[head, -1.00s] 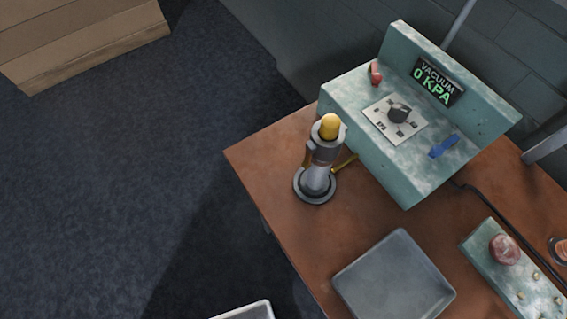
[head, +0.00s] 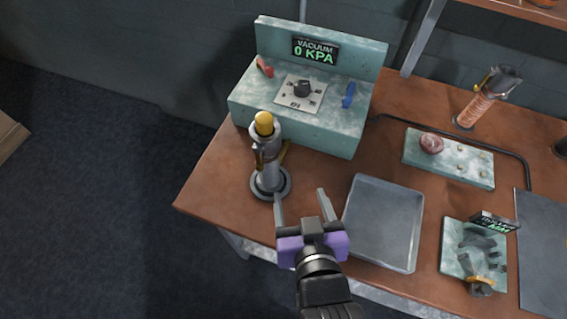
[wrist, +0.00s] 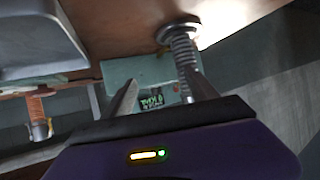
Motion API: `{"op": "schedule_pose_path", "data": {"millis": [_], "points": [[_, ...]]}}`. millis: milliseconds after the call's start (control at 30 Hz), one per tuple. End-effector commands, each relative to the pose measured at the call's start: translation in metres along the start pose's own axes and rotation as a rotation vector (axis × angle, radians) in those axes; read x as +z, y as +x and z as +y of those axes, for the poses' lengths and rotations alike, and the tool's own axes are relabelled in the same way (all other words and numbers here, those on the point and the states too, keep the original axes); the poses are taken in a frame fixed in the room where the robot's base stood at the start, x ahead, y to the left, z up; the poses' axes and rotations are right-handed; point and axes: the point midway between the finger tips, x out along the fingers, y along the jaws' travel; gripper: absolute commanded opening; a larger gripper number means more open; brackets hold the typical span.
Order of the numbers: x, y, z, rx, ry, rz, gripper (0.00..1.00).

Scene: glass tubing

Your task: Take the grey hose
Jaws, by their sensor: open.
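A grey ribbed piece, which looks like the grey hose (wrist: 183,50), rises from a round dark base near the table's left edge. In the head view the grey upright (head: 270,178) has a yellow top (head: 264,123) and a clamp-like fitting. My purple gripper (head: 301,196) is open and empty, just right of and nearer than this upright, its fingers pointing away from me. In the wrist view, which looks upside down, my open fingers (wrist: 160,84) have the ribbed piece beyond the right finger, which partly overlaps it. I see no contact.
The teal vacuum box (head: 300,130), reading 0 KPA, stands close behind the upright. A grey tray (head: 383,222) lies right of my gripper. An orange ribbed piece (head: 478,108) stands at the back right. Bare floor lies left of the table.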

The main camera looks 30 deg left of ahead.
Motion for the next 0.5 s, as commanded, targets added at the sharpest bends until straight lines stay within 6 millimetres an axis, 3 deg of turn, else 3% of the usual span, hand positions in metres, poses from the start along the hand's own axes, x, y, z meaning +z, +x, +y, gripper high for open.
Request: {"op": "schedule_pose_path", "data": {"millis": [33,200,500], "points": [[-0.015,0.007,-0.014,-0.028,-0.02,-0.002,0.67],[-0.036,0.018,-0.042,-0.076,-0.058,-0.025,0.67],[-0.04,0.041,-0.05,-0.087,-0.068,-0.035,0.67]]}}
